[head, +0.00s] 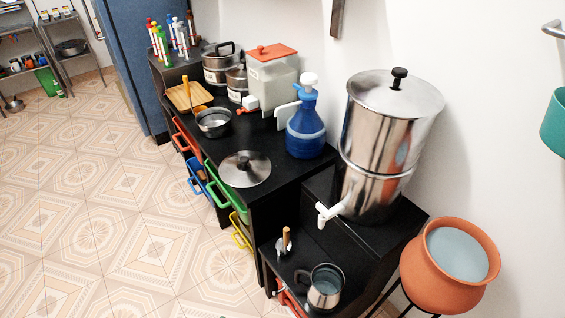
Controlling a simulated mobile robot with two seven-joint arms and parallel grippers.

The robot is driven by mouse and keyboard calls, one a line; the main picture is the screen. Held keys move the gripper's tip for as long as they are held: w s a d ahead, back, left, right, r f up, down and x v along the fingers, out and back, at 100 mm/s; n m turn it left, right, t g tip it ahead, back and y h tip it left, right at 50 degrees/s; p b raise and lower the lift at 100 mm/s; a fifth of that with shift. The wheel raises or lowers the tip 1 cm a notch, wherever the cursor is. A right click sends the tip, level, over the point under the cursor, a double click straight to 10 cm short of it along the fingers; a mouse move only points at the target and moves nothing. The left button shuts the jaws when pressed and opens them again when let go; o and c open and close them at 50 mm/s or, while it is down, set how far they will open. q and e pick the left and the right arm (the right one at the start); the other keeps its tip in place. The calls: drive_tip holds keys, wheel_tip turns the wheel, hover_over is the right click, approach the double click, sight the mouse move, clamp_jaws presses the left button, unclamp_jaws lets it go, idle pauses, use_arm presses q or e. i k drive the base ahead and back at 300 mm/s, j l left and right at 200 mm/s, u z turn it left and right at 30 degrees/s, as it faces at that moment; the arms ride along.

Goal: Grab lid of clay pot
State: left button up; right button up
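The orange clay pot (437,270) stands at the lower right on a dark stand. Its round mouth shows a flat pale blue-grey surface (457,254); I cannot tell whether this is water or a cover, and no knob shows on it. A loose round steel lid (262,178) with a dark knob lies flat on the black counter, left of the blue bottle. Another steel lid (372,92) with a black knob sits on top of the tall steel cylinder (378,140). Neither of my grippers is in view.
The black counter (240,137) holds a blue pump bottle (306,135), a white container with an orange top (272,82), pots and a bowl (213,122). A steel mug (324,288) stands on the lower shelf. A teal container (556,125) hangs at right. Tiled floor (110,220) at left is clear.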

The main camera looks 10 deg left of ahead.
sight(242, 168)
drive_tip(key=i+j+z, duration=0.15)
drive_tip(key=j+z, duration=0.2)
drive_tip(key=i+j+z, duration=0.15)
drive_tip(key=j+z, duration=0.3)
drive_tip(key=j, duration=0.4)
drive_tip(key=i+j+z, duration=0.15)
drive_tip(key=j, duration=0.3)
